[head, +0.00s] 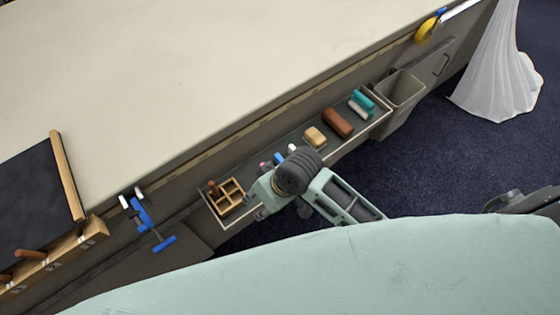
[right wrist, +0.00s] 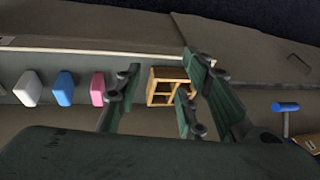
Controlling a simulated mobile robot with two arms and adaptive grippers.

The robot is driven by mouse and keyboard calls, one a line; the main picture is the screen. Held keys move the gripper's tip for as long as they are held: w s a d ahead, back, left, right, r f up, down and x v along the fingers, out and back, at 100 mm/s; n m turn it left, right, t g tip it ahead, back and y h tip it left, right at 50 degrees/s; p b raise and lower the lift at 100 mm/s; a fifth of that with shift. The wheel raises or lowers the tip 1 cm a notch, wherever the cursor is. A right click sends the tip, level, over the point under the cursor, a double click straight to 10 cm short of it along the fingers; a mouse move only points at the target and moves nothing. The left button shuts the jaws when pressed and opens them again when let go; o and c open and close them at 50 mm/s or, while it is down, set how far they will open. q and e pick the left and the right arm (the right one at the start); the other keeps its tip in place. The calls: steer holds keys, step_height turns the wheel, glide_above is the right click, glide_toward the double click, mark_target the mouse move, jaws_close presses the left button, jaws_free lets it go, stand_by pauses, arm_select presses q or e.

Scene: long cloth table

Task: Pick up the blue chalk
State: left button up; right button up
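The blue chalk (head: 278,158) is a small block in the grey tray on the side of the long table. In the right wrist view the blue chalk (right wrist: 63,88) stands between a white chalk (right wrist: 28,88) and a pink chalk (right wrist: 97,88). My right gripper (right wrist: 160,88) is open, its dark green fingers spread and empty. It hangs over the tray near the wooden divided box (right wrist: 168,86), with the chalks to the left of its fingers. In the head view my right wrist hides part of the tray. My left gripper is not in view.
The tray (head: 234,222) also holds an eraser (head: 315,137), a brown block (head: 337,122) and teal and white pieces (head: 362,101). A grey bin (head: 398,90) hangs at its right end. A blue clamp (head: 148,226) is left of the tray. The tabletop (head: 200,70) is mostly clear.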

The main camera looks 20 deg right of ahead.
mark_target(280, 158)
steer(key=shift+w+a+n+g, duration=0.3)
steer(key=shift+w+a+n, duration=0.1)
steer(key=shift+w+a, duration=0.55)
steer(key=w, duration=0.2)
steer(key=w+d+h, duration=0.1)
steer(key=shift+w+f+g, duration=0.2)
steer(key=shift+f+g, duration=0.1)
steer(key=shift+g, duration=0.1)
steer(key=w+d+h, duration=0.1)
steer(key=w+d, duration=0.2)
steer(key=w+d+r+m+h, duration=0.1)
steer(key=w+d, duration=0.1)
steer(key=d, duration=0.1)
steer(key=w+d+g, duration=0.1)
steer(key=w+d, duration=0.2)
steer(key=shift+w+d+r+m+h, duration=0.25)
steer(key=shift+w+m+h, duration=0.05)
steer(key=shift+w+h, duration=0.1)
steer(key=shift+d+f, duration=0.15)
steer(key=shift+f, duration=0.1)
steer(key=shift+d+f, duration=0.2)
steer(key=shift+f, duration=3.35)
jaws_close()
